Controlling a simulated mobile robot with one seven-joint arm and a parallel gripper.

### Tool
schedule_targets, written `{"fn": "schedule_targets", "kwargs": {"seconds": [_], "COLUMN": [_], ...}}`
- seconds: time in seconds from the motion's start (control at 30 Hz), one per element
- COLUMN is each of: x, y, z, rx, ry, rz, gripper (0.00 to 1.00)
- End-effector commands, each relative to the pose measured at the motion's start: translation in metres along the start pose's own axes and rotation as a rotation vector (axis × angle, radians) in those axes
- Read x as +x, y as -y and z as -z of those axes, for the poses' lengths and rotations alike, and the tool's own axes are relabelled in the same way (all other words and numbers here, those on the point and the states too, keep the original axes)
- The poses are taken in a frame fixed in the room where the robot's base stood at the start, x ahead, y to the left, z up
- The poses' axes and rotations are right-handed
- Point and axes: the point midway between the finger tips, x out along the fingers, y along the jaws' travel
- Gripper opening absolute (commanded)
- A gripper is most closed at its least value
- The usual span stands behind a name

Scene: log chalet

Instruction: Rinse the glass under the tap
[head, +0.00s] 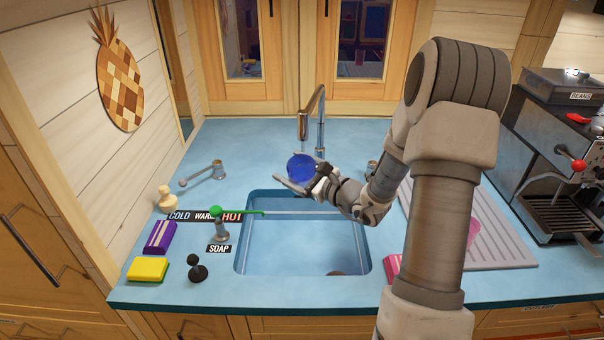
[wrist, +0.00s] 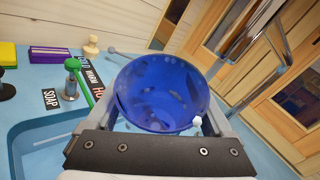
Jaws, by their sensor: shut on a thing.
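A blue glass (head: 301,167) is held above the sink (head: 300,250), near its back edge. My gripper (head: 297,182) is shut on it. In the wrist view the glass (wrist: 162,92) sits between the two fingers, and I look into its open mouth. Dark smudges show on its inside, and a small white spot (wrist: 197,122) is at its rim. The metal tap (head: 312,115) rises just behind the glass in the head view, its spout close above it. The tap also shows at upper right in the wrist view (wrist: 270,50). I see no water stream.
A metal lever (head: 205,174) stands left of the sink, near a COLD, WARM, HOT strip (head: 205,216). A green-topped soap dispenser (head: 221,225) reaches over the sink's left edge. A yellow sponge (head: 147,270) and a purple block (head: 160,237) lie left. A drainboard (head: 490,240) is right.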

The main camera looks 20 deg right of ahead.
Motion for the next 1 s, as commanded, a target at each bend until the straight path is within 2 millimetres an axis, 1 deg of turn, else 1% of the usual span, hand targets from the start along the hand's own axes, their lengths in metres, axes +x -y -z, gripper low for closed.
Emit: {"fn": "schedule_targets", "kwargs": {"seconds": [0.6, 0.77, 1.0], "x": [-0.034, -0.039, -0.040], "y": [-0.035, -0.040, -0.041], "z": [-0.011, -0.014, -0.014], "rx": [-0.001, -0.001, -0.001], "ry": [0.001, 0.000, 0.001], "rz": [0.001, 0.001, 0.001], "gripper": [0.10, 0.10, 0.10]}}
